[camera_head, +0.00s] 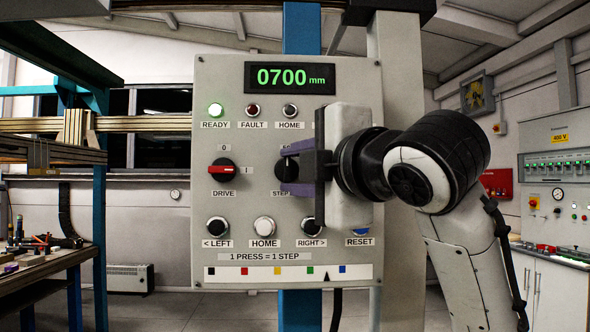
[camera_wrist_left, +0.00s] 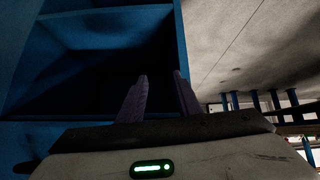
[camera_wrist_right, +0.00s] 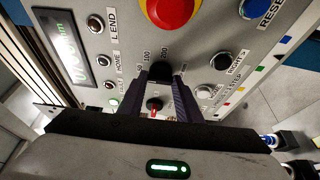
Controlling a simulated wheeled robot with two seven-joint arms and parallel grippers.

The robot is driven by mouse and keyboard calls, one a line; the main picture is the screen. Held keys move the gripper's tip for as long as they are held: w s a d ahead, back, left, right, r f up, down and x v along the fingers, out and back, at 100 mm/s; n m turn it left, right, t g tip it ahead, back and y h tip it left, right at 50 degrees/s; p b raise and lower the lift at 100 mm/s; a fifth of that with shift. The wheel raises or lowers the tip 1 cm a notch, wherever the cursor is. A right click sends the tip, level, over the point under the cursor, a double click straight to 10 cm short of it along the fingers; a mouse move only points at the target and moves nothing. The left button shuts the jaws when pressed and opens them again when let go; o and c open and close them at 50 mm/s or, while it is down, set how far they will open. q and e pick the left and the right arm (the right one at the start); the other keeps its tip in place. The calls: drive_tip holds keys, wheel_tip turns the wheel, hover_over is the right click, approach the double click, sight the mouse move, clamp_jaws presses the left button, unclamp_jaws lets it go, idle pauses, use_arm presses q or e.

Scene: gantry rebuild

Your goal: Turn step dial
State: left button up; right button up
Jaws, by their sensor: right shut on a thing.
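The step dial (camera_head: 287,171) is a black knob on the grey control panel (camera_head: 230,265), partly hidden by my right gripper (camera_head: 290,168). The gripper comes in from the right in the head view. In the right wrist view the dial (camera_wrist_right: 160,73) sits between the tips of the purple fingers, with numbers such as 100 printed around it, and my right gripper (camera_wrist_right: 160,85) is shut on it. My left gripper (camera_wrist_left: 160,78) shows only in its own wrist view. Its purple fingers stand apart with nothing between them.
The panel display (camera_head: 290,77) reads 0700 mm. The READY lamp (camera_head: 216,110) is lit green. The red drive switch (camera_head: 223,170) is left of the dial. Buttons for left (camera_head: 217,226), home and right sit below. A red mushroom button (camera_wrist_right: 168,10) is close to my right gripper.

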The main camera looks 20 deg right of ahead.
drive_tip(key=shift+f, duration=0.1)
drive_tip(key=m+b, duration=0.1)
drive_tip(key=m+t+b, duration=0.1)
drive_tip(key=m, duration=0.1)
drive_tip(key=shift+f+b, duration=0.35)
drive_tip(key=shift+b, duration=0.05)
drive_tip(key=m+b, duration=0.1)
drive_tip(key=m, duration=0.1)
drive_tip(key=m+t+h+b, duration=0.1)
drive_tip(key=m, duration=0.2)
drive_tip(key=m+t+h+b, duration=0.1)
drive_tip(key=m+b, duration=0.1)
drive_tip(key=shift+a+f+m, duration=0.2)
drive_tip(key=shift+a+m, duration=0.1)
drive_tip(key=m+h+b, duration=0.1)
drive_tip(key=m, duration=0.1)
drive_tip(key=shift+w+m+t, duration=0.1)
drive_tip(key=shift+m+t, duration=0.2)
drive_tip(key=shift+t, duration=0.1)
drive_tip(key=m+h+b, duration=0.1)
drive_tip(key=m, duration=0.2)
drive_tip(key=shift+a+f+m+h, duration=0.1)
drive_tip(key=shift+a+m+h, duration=0.05)
drive_tip(key=shift+m+h, duration=0.2)
drive_tip(key=shift+a+m+h+b, duration=0.1)
drive_tip(key=shift+m+h+b, duration=0.25)
drive_tip(key=shift+m+h, duration=1.3)
drive_tip(key=shift+m, duration=1)
drive_tip(key=o, duration=1)
